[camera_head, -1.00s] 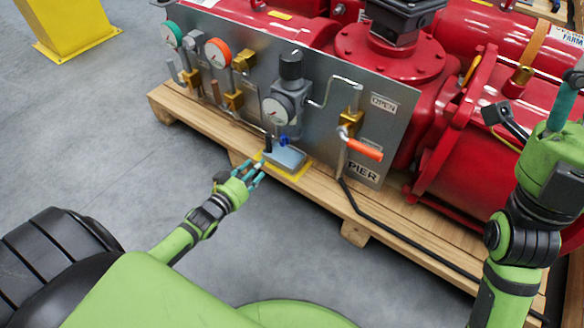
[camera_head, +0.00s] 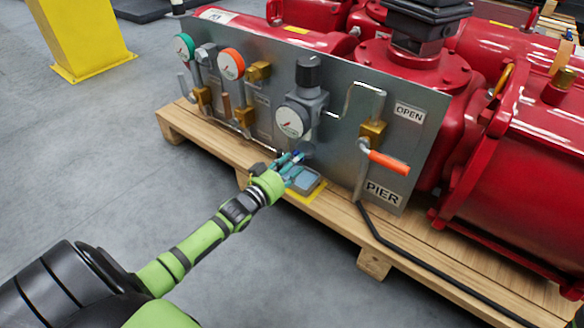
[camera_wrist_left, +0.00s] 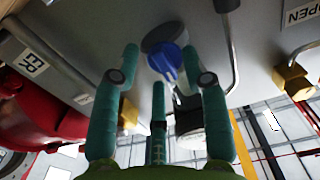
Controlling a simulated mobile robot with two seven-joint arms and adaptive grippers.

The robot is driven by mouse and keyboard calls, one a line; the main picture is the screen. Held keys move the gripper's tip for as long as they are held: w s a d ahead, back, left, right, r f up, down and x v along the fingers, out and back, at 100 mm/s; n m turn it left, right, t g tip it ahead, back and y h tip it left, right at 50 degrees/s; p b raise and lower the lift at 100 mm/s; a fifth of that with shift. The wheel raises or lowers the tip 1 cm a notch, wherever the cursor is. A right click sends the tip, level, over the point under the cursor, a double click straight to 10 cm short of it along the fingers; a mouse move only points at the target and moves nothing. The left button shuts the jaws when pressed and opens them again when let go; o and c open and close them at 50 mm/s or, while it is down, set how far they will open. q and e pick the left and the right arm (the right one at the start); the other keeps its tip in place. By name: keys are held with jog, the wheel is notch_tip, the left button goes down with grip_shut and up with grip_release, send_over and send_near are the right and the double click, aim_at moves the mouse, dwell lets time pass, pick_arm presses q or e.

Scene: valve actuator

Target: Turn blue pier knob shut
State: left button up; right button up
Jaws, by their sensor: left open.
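The blue knob (camera_wrist_left: 164,60) sits on the grey panel (camera_head: 335,150), low and below the black-topped regulator with its gauge. In the head view only a small blue part of it shows, mostly behind my fingers. My left gripper (camera_head: 292,158) is at the knob, its teal fingers open. In the left wrist view the left gripper (camera_wrist_left: 160,55) has a fingertip on either side of the knob and a third finger below it. I cannot tell whether any finger touches it. The PIER label (camera_head: 383,193) is at the panel's lower right. My right gripper is out of view.
An orange-handled valve (camera_head: 388,162) is to the right on the panel, under an OPEN label (camera_head: 408,113). Wooden pallet (camera_head: 240,155) and red machinery (camera_head: 400,62) surround the panel.

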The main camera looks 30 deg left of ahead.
pick_arm(q)
jog(key=shift+c, duration=0.4)
grip_shut()
